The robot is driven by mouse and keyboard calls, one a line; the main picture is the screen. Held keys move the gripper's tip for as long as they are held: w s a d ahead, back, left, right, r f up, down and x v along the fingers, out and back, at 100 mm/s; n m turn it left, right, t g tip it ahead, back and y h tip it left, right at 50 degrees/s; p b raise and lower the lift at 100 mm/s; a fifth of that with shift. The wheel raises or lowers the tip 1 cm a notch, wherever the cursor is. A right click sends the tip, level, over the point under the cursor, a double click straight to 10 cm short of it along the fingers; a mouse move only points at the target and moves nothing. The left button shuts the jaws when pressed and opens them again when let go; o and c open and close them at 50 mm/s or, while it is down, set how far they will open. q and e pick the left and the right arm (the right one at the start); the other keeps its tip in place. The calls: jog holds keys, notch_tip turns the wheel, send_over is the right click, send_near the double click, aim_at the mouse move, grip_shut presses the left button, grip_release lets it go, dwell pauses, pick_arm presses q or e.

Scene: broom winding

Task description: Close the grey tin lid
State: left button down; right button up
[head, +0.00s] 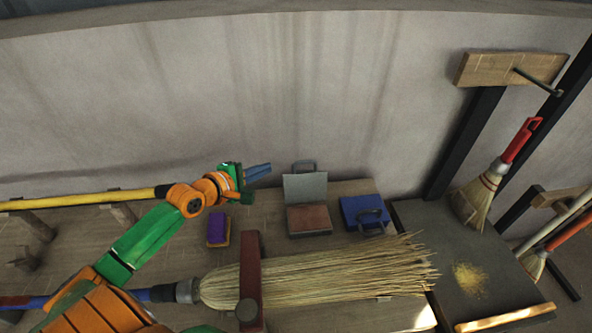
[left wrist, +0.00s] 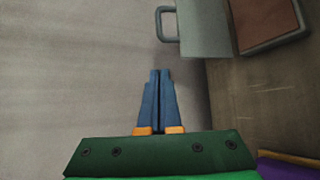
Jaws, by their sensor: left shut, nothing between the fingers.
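The grey tin (head: 311,233) stands on the bench near the wall, with reddish-brown contents inside. Its grey lid (head: 305,187) stands up open at the back, with a handle loop at its top edge. In the left wrist view the lid (left wrist: 204,28) and part of the tin (left wrist: 283,40) show at the upper right. My left gripper (head: 258,171) is shut and empty, left of the raised lid and apart from it. Its blue fingers (left wrist: 158,75) are together in the left wrist view. My right gripper is not seen.
A blue tin (head: 362,212) with a handle sits right of the grey tin. A purple and yellow block (head: 218,228) lies to its left. A large broom (head: 320,277) lies in front under a red bar (head: 251,270). The wall (head: 230,90) rises close behind.

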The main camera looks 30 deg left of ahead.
aim_at(304, 179)
pick_arm(q)
notch_tip(304, 179, down, 5)
jog(key=b, duration=0.4)
jog(key=b+x, duration=0.3)
jog(key=x, duration=0.6)
jog(key=shift+w+d+f, duration=0.1)
jog(key=shift+w+f, duration=0.05)
jog(key=shift+w, duration=0.15)
